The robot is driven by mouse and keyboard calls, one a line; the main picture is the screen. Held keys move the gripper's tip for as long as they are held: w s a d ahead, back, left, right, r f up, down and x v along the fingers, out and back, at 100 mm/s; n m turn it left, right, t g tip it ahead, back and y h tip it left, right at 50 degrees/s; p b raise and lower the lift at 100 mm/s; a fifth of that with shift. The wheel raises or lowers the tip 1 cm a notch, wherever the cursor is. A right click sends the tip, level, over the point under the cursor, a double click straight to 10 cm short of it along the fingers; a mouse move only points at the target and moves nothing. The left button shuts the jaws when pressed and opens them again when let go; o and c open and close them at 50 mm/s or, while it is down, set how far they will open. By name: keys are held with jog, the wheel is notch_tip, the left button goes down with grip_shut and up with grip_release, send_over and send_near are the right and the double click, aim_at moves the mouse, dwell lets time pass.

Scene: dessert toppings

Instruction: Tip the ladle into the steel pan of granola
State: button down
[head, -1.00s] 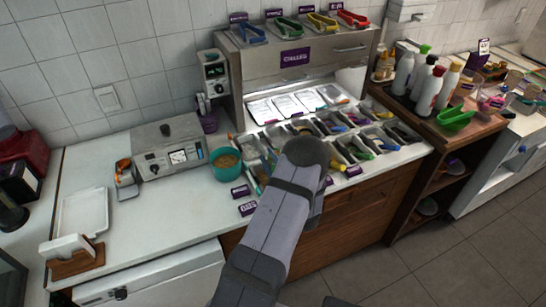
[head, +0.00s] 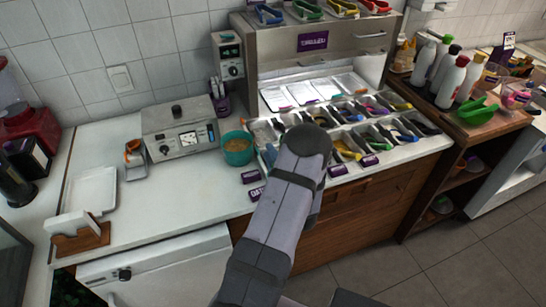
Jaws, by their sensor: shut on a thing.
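My arm reaches over the front of the counter, and its dark rounded joint covers part of the topping pans. My gripper is hidden behind this arm, so its fingers and whatever they hold do not show. A row of steel pans (head: 262,132) with coloured handles sits in the counter. I cannot tell which pan holds granola, as part of the row is hidden. No ladle can be made out with certainty. A teal bowl (head: 238,158) with brown, grainy contents stands just left of the pans. A light blue handle-like thing (head: 269,156) shows between bowl and arm.
A steel appliance (head: 180,139) and a white tray (head: 91,190) stand on the left counter. Purple label blocks (head: 251,176) line the front edge. The counter left of the bowl is mostly clear.

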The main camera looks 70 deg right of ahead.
jog(key=shift+w+a+f+n+b, duration=0.25)
jog(key=shift+f+n+b, duration=0.4)
jog(key=shift+b, duration=0.25)
jog(key=shift+f+n+b, duration=0.45)
jog(key=shift+n+b, duration=0.3)
jog(key=shift+b, duration=0.3)
